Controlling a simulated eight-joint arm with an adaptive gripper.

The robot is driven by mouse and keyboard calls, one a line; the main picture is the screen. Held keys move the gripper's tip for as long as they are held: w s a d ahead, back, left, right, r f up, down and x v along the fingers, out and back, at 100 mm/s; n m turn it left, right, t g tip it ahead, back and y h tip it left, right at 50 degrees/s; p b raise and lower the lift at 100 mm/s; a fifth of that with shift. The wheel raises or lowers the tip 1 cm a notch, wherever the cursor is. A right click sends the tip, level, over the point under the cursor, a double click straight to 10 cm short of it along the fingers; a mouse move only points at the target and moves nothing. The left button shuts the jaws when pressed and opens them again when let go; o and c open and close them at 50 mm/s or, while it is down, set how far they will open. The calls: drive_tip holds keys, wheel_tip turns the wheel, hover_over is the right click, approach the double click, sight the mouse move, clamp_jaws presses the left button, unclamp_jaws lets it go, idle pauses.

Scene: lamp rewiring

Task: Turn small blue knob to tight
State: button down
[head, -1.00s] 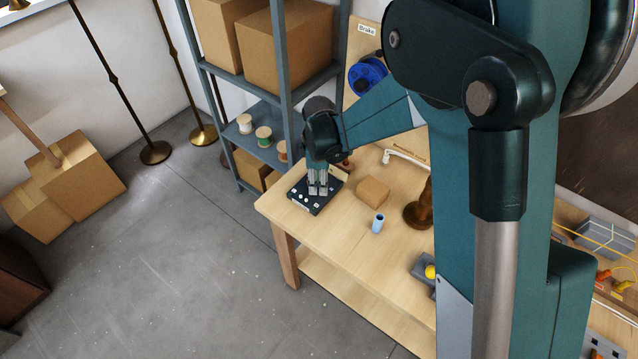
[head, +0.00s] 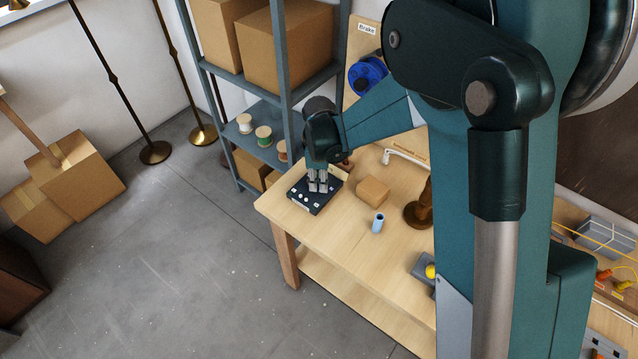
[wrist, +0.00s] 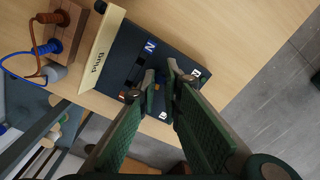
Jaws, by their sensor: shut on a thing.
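A dark flat box (head: 328,193) lies near the far left corner of the wooden bench.
A small cardboard block (head: 372,191), a light-blue cylinder (head: 377,224) and a brown turned wooden base (head: 417,214) stand to the right on the bench (head: 340,238). A metal shelf (head: 265,115) with wire spools stands behind. The bench's left edge is close to the box.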

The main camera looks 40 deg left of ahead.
drive_tip(key=m+b, duration=0.3)
drive_tip(key=m, duration=0.1)
drive_tip(key=shift+f+m, duration=0.15)
drive_tip(key=shift+m, duration=0.15)
drive_tip(key=m+b, duration=0.2)
drive_tip(key=m, duration=0.2)
idle(0.3)
drive_tip(key=c, duration=2.5)
unclamp_jaws()
drive_tip(key=shift+r, duration=0.2)
wheel_tip(320, 180, up, 12)
